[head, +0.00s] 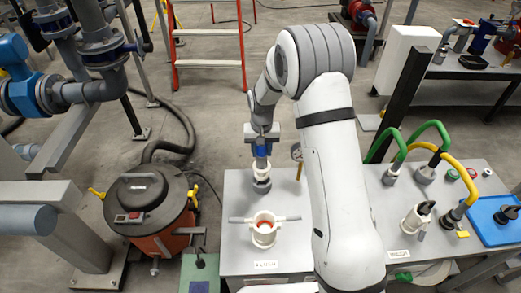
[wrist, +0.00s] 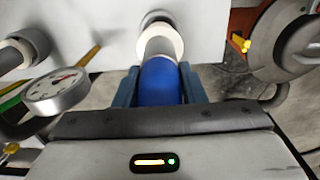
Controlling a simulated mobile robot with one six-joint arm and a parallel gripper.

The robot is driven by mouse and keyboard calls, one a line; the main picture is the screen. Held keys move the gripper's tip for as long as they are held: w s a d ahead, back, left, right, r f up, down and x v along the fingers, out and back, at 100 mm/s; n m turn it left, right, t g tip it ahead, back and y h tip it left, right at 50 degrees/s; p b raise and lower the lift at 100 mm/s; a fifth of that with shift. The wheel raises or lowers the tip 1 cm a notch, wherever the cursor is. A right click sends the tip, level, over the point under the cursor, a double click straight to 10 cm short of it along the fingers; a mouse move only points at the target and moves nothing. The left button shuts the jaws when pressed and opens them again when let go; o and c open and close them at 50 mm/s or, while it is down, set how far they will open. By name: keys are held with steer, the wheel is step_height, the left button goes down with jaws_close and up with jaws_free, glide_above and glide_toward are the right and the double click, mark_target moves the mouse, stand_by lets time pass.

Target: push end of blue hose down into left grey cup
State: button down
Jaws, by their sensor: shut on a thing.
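My gripper (head: 262,146) is shut on the blue hose (head: 263,151), near the left side of the grey bench. In the wrist view, the blue hose (wrist: 160,82) sits between the two fingers, with a pale collar (wrist: 158,44) beyond it. The left grey cup (head: 262,186) is directly below the hose in the head view. Its dark rim (wrist: 155,19) shows past the collar in the wrist view. The hose end appears lined up with the cup mouth. I cannot tell how far it is inside, as the collar hides the end.
A pressure gauge (wrist: 57,91) is close beside my gripper. Green (head: 428,129) and yellow (head: 459,171) hoses stand at right. A lidded drum (head: 146,195) is at left.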

mark_target(261, 161)
steer(key=shift+f+b, duration=2.4)
steer(key=shift+f, duration=0.7)
steer(key=c, duration=0.8)
jaws_free()
steer(key=shift+c, duration=0.2)
